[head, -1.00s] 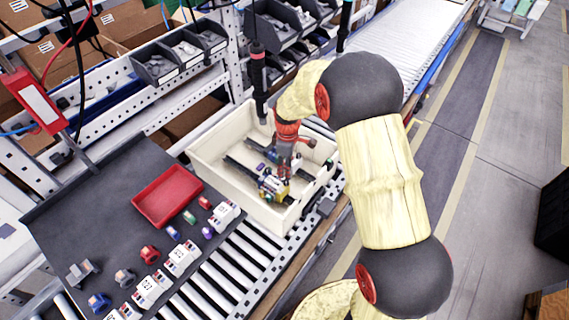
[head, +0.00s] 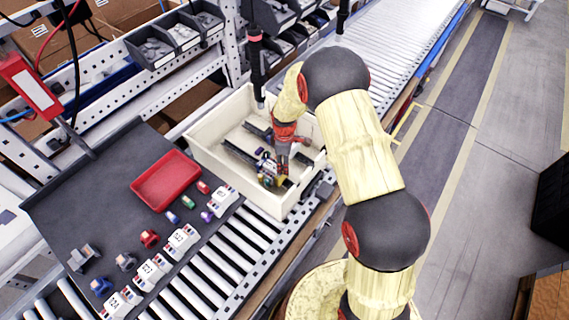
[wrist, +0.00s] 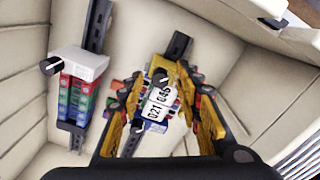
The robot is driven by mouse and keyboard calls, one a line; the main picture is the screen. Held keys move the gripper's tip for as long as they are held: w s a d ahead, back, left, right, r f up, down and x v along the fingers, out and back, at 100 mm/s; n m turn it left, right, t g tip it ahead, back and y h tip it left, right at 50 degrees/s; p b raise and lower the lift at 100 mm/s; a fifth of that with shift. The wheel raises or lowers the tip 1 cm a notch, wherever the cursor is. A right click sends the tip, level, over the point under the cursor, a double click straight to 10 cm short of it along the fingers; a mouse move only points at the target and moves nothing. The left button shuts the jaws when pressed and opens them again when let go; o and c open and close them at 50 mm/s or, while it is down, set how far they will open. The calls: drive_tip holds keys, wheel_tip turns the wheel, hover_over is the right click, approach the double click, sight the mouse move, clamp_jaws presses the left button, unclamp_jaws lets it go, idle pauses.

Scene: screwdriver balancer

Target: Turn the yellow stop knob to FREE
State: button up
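I cannot make out a yellow stop knob in either view. A dark screwdriver with red bands (head: 256,66) hangs upright over the back left of the cream crate (head: 207,150). My gripper (head: 277,180) points down into the crate, to the right of and below the screwdriver in the picture. In the wrist view its yellow fingers (wrist: 172,72) are spread on either side of white labelled blocks (wrist: 157,108). Gaps show between fingers and blocks, so the gripper looks open. Its contact with the parts below is unclear.
A stack of coloured blocks with a white top (wrist: 80,64) stands on a dark rail in the crate. A red tray (head: 165,181) and several small blocks lie on the grey table (head: 75,185) at left. Roller conveyor (head: 225,270) runs beside it. Grey bins (head: 178,45) stand behind.

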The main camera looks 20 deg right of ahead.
drive_tip(key=shift+c, duration=0.3)
drive_tip(key=c, duration=0.7)
clamp_jaws()
